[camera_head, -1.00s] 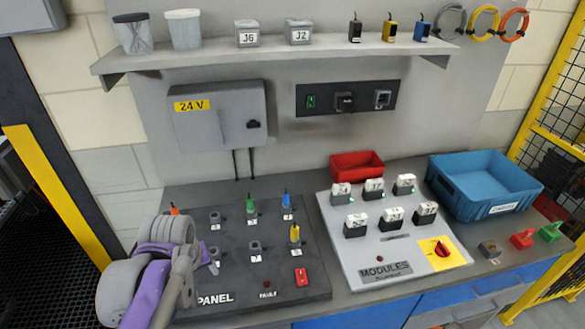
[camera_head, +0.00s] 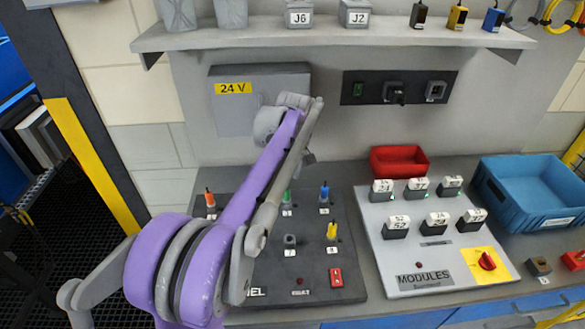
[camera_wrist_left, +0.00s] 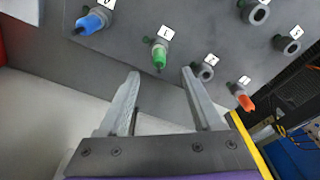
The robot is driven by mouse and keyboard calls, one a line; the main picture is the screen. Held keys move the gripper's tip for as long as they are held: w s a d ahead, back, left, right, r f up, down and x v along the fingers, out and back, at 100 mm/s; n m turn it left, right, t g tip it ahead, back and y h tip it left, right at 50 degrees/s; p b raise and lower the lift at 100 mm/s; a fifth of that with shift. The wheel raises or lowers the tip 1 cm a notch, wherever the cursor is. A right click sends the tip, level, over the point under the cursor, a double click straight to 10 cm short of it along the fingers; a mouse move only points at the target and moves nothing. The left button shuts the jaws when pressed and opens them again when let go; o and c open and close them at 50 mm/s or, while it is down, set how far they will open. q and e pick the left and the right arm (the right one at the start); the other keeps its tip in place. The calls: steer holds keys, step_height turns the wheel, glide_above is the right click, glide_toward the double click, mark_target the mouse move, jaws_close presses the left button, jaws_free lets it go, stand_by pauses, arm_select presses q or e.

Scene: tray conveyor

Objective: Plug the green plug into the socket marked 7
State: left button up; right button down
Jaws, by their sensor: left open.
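The green plug (camera_head: 287,196) stands upright in a socket in the back row of the dark panel (camera_head: 312,276), partly beside my left arm. In the left wrist view the green plug (camera_wrist_left: 160,56) shows just beyond my left gripper (camera_wrist_left: 160,73), whose fingers are open and empty, on either side of its line. The socket marked 7 (camera_head: 290,241) is empty, in the front row, left of the yellow plug. The left fingers are hard to make out in the head view. My right gripper is not in view.
A blue plug (camera_head: 324,193) stands right of the green one, a yellow plug (camera_head: 332,231) in front, and an orange plug (camera_head: 210,199) at the left. The modules board (camera_head: 408,276), red bin (camera_head: 399,162) and blue crate (camera_head: 535,188) lie to the right. A grey 24 V box (camera_head: 235,115) hangs behind.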

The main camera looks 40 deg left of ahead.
mark_target(286, 188)
arm_select(q)
steer(key=f, duration=0.5)
steer(key=a+f, duration=0.1)
steer(key=f, duration=0.1)
steer(key=shift+w+f, duration=0.2)
steer(key=shift+f, duration=0.2)
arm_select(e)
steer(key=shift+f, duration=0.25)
arm_select(q)
jaws_close()
steer(key=shift+r, duration=0.3)
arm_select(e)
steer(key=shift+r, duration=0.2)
